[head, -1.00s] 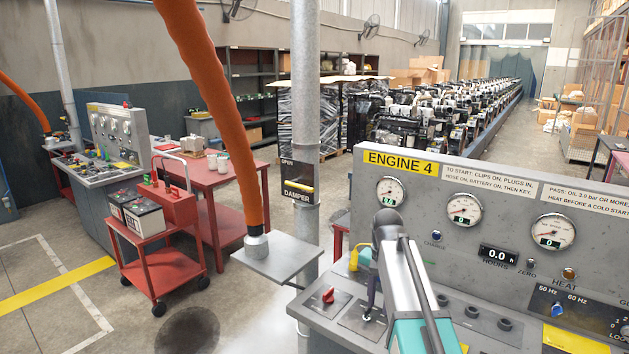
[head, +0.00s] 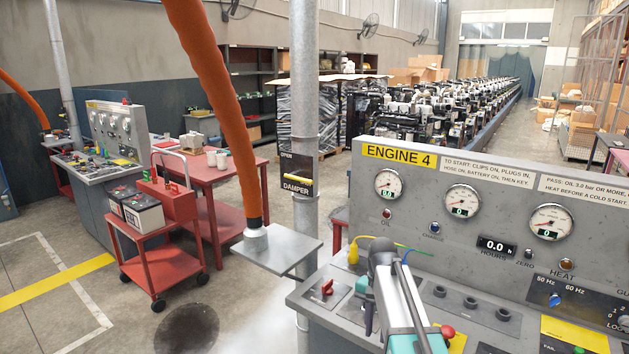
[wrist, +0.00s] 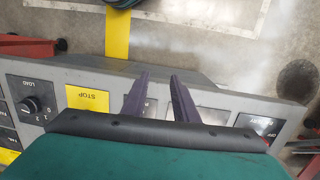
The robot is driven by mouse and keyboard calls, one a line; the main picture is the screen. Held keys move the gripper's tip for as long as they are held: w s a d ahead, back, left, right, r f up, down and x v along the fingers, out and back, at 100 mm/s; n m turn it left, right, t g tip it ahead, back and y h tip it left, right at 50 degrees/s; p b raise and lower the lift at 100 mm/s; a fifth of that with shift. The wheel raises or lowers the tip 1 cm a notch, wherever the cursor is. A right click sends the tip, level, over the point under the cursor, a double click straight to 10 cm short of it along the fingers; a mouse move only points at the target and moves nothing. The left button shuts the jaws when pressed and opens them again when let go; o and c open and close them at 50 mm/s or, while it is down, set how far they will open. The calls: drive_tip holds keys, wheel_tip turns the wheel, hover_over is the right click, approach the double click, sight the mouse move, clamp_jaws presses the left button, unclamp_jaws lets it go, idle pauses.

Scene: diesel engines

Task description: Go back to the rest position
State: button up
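My gripper (wrist: 156,80) shows in the wrist view as two dark purple fingers standing apart, with the grey console edge and floor visible between them. It is open and holds nothing that I can see. The wrist view shows the console top (wrist: 75,68) below the fingers. I cannot tell the exact height between them.
A red switch (head: 327,288), a yellow plug (head: 353,254) and a red button (head: 448,331) are on the console near my arm. A grey post (head: 304,130) and an orange hose (head: 222,100) stand left. A red trolley (head: 160,250) stands on the floor.

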drive_tip(key=s+f+g+b, duration=0.1)
drive_tip(key=s+f+b, duration=0.1)
drive_tip(key=s+f, duration=0.6)
drive_tip(key=s+f+n+g+b, duration=0.15)
drive_tip(key=s+f, duration=0.25)
drive_tip(key=f, duration=0.8)
drive_tip(key=s+f+m+g+b, duration=0.1)
drive_tip(key=s+f+g+b, duration=0.1)
drive_tip(key=s+f, duration=0.65)
drive_tip(key=s+f+n+b, duration=0.3)
drive_tip(key=s+f+n, duration=0.4)
drive_tip(key=s+f, duration=1.2)
drive_tip(key=shift+s+a+f, duration=0.2)
drive_tip(key=shift+s+f, duration=0.05)
drive_tip(key=shift+f, duration=0.25)
drive_tip(key=shift+a, duration=0.15)
